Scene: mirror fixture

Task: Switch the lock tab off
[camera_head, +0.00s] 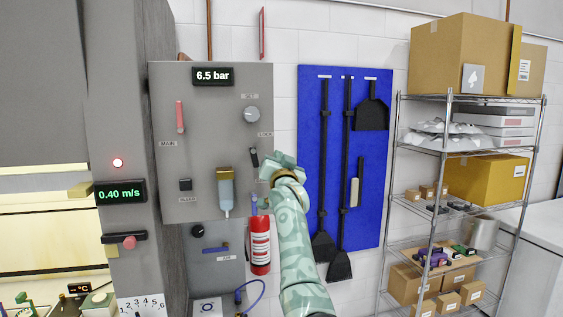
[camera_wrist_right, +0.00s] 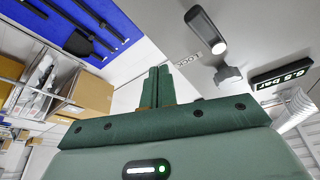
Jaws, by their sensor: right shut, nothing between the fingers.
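The lock tab (camera_head: 254,158) is a small dark lever on the grey panel, just below the LOCK label (camera_head: 265,134). It stands slightly tilted. In the right wrist view the dark lever with a pale end (camera_wrist_right: 207,35) shows above and right of my fingers. My right gripper (camera_head: 272,167) is close to the right of the tab in the head view, near the panel's right edge. In the wrist view its green fingers (camera_wrist_right: 158,75) are together with nothing between them. They look apart from the tab; contact cannot be told for certain. My left gripper is not in view.
A red extinguisher (camera_head: 260,245) hangs below. A blue tool board (camera_head: 310,110) and a loaded shelf (camera_head: 445,140) stand to the right.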

